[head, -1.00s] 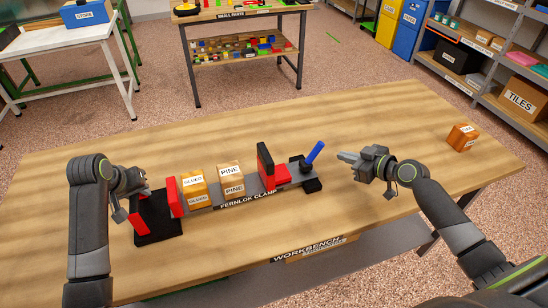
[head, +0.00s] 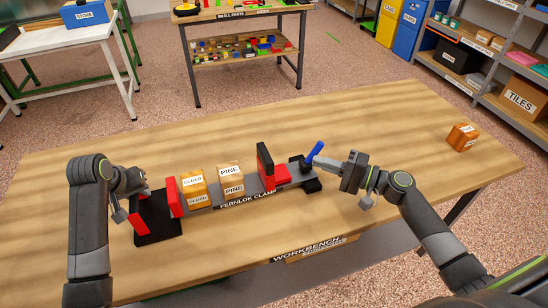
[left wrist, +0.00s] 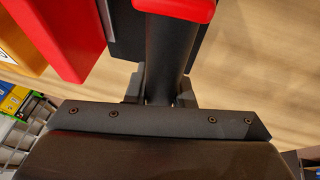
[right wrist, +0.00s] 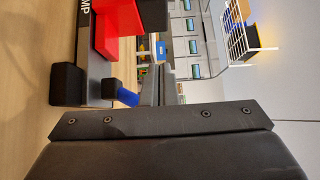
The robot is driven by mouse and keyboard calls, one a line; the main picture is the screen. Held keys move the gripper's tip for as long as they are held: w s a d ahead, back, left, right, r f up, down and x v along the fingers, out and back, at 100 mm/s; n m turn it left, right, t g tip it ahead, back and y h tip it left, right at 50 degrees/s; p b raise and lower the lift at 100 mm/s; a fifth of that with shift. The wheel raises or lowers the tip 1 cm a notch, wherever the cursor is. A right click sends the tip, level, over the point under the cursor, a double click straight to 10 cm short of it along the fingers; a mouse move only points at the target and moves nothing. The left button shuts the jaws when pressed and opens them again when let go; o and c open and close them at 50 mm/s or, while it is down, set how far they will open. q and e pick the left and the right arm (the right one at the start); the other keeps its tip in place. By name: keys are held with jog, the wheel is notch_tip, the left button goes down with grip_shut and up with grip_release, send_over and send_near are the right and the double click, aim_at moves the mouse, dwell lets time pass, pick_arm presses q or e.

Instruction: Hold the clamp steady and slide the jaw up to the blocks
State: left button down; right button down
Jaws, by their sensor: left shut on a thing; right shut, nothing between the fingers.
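The Fernlok clamp (head: 245,196) lies along the workbench, with a black base plate (head: 158,226) and red fixed jaw (head: 174,196) at its left end. Beside that jaw stand the orange "GLUED" blocks (head: 194,189) and the tan "PINE" blocks (head: 230,180). The red sliding jaw (head: 282,174) is apart from them, to their right. A blue lever (head: 314,152) rises at the bar's right end. My left gripper (head: 143,192) is shut on a dark red-capped handle (left wrist: 170,55) at the base. My right gripper (head: 319,160) is shut and empty, close beside the lever; contact is unclear.
An orange block (head: 462,137) sits at the bench's right side. A small-parts table (head: 243,50) and shelves stand farther back.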

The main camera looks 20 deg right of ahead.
aim_at(281, 177)
pick_arm(q)
jog(key=shift+s+f, duration=0.2)
jog(key=shift+f, duration=0.2)
pick_arm(e)
jog(key=x, duration=0.7)
jog(key=shift+w+a, duration=0.2)
jog(key=shift+a, duration=2)
pick_arm(q)
jog(key=shift+d, duration=0.1)
pick_arm(e)
jog(key=a, duration=0.7)
jog(key=shift+s+a, duration=0.15)
